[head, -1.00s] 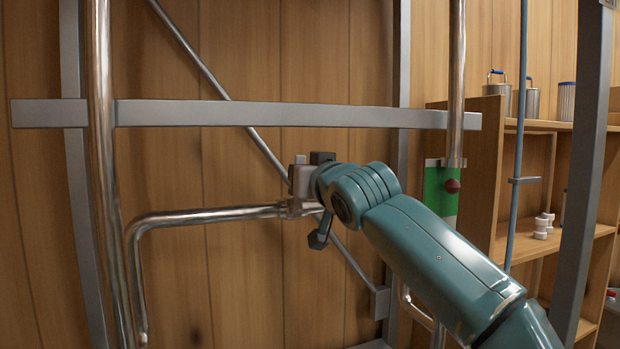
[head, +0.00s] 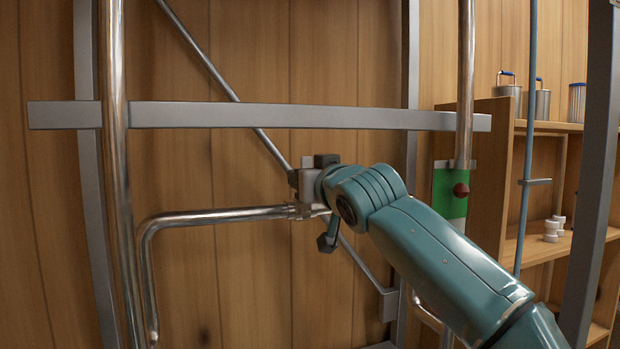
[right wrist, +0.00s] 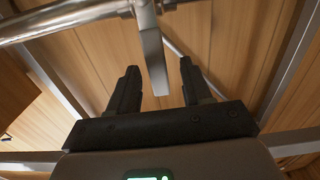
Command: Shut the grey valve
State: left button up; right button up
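The grey valve shows in the right wrist view as a grey lever (right wrist: 153,62) on a shiny metal pipe. The lever's free end reaches into the gap between the black fingers of my right gripper (right wrist: 160,72). The fingers are open, with clear space on both sides of the lever. In the head view my right gripper (head: 307,184) is at the right end of the horizontal pipe (head: 222,216), beside the valve body (head: 299,211). My wrist hides much of the valve there. My left gripper is not in view.
A grey crossbar (head: 230,116) runs above the pipe. Vertical pipes and grey posts stand left and right, with a thin diagonal brace behind. A wooden shelf (head: 548,127) holds metal canisters.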

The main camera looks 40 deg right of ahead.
jog(key=b+v, duration=0.6)
jog(key=v, duration=1)
jog(key=shift+b, duration=0.4)
jog(key=shift+s+d+r, duration=0.1)
jog(key=shift+s+r, duration=0.05)
